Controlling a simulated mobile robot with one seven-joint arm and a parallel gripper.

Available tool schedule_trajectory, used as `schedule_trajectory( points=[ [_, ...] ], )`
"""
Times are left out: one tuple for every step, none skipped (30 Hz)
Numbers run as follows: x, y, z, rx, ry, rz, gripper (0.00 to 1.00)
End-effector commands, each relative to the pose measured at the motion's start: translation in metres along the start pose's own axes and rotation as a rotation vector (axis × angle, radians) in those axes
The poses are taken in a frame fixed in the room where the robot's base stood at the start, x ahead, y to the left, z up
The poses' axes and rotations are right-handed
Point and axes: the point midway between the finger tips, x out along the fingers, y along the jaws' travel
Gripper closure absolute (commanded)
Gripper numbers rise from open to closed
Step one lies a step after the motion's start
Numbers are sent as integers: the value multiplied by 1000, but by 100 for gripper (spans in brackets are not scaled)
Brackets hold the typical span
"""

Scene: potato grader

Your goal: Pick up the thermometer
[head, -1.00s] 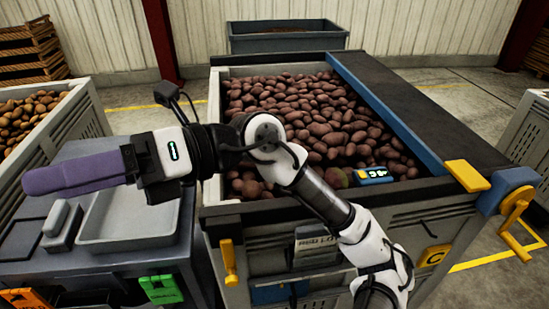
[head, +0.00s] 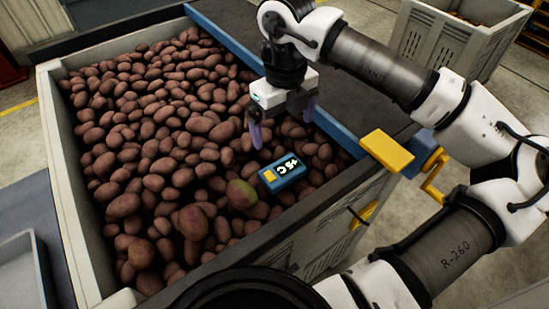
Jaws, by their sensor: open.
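The thermometer (head: 283,173) is a small blue box with a yellow end and a dark display with white characters. It lies on top of the potatoes near the front right of the crate, slightly tilted. My gripper (head: 282,128) has purple fingers and points down over the potatoes, just behind and above the thermometer. Its fingers are apart and nothing shows between them. The gripper does not appear to touch the thermometer.
The crate (head: 62,190) is full of potatoes (head: 160,135). A greenish potato (head: 241,194) lies just left of the thermometer. A blue rail (head: 232,42) runs along the right side, with a yellow block (head: 386,150) at its near end. A grey tray (head: 22,270) is at the left.

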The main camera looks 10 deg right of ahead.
Motion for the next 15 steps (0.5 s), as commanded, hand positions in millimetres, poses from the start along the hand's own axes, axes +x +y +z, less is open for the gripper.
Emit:
schedule_trajectory(
  points=[
    [6, 0, -1, 1, 2, 1, 0],
    [10, 0, -1, 0, 2, 2, 0],
    [18, 1, -1, -1, 2, 5, 0],
    [24, 1, -1, -2, 1, 5, 0],
    [30, 1, -1, -2, 2, 7, 0],
    [38, 1, 0, -2, 1, 6, 0],
    [44, 2, 0, -2, 0, 7, 0],
    [50, 2, 0, -3, 0, 7, 0],
    [57, 2, 0, -2, 0, 6, 0],
    [62, 2, 0, -2, 0, 7, 0],
    [66, 2, 0, -2, -1, 6, 0],
    [71, 2, 0, -3, -1, 6, 0],
    [74, 2, 0, -3, -2, 6, 0],
    [77, 2, 0, -4, -2, 5, 0],
    [79, 2, 0, -4, -2, 5, 0]
  ],
)
